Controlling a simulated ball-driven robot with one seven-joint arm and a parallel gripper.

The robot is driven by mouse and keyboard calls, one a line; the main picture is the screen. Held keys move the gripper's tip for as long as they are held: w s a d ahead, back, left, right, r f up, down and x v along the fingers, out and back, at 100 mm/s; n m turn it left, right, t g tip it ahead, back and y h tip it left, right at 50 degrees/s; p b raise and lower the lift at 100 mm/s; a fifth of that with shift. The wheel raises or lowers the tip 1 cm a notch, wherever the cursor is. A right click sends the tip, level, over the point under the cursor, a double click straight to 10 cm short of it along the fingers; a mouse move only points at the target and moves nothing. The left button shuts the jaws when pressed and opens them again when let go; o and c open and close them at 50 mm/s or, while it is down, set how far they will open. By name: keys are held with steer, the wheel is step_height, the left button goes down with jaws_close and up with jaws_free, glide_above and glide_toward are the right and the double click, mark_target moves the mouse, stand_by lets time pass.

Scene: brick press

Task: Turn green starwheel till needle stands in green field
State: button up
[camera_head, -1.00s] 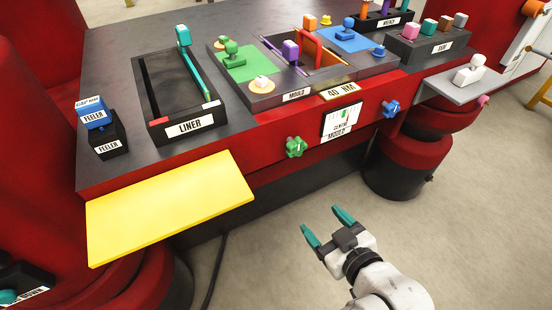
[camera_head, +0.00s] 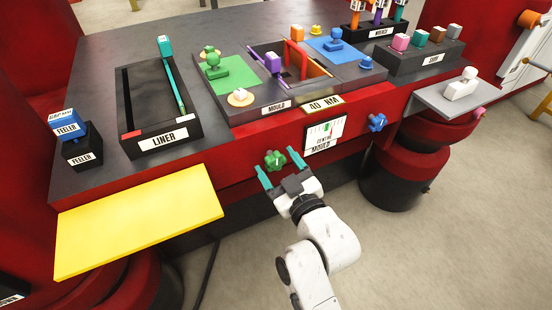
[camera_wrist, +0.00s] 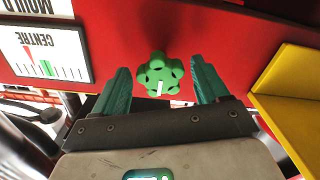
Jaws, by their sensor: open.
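The green starwheel (camera_head: 275,160) is a lobed knob on the red front face of the press, with a white mark on it in the wrist view (camera_wrist: 161,78). My gripper (camera_head: 280,166) is open, its two teal fingers on either side of the starwheel. In the wrist view my gripper (camera_wrist: 160,75) shows a gap between each finger and the wheel. The white gauge card (camera_head: 324,134) is right of the wheel. In the wrist view the gauge (camera_wrist: 55,60) is upside down; a thin red needle stands left of the green field (camera_wrist: 47,68), outside it.
A blue starwheel (camera_head: 377,122) is on the same face, farther right. A yellow shelf (camera_head: 140,220) juts out to the left of my gripper. The mould block (camera_head: 270,104) and the liner tray (camera_head: 160,140) are on the top above.

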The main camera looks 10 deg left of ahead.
steer(key=shift+w+a, duration=0.4)
steer(key=shift+w, duration=0.15)
steer(key=shift+c, duration=0.3)
steer(key=c, duration=1)
steer(key=shift+m, duration=0.4)
steer(key=m+p, duration=0.3)
steer(key=m, duration=0.2)
steer(key=shift+s+m, duration=0.1)
steer(key=shift+m, duration=0.2)
steer(key=m+p, duration=0.2)
steer(key=m, duration=0.3)
steer(key=shift+f+p, duration=0.15)
steer(key=shift+p, duration=0.2)
steer(key=shift+f+m, duration=0.1)
steer(key=shift+m, duration=0.2)
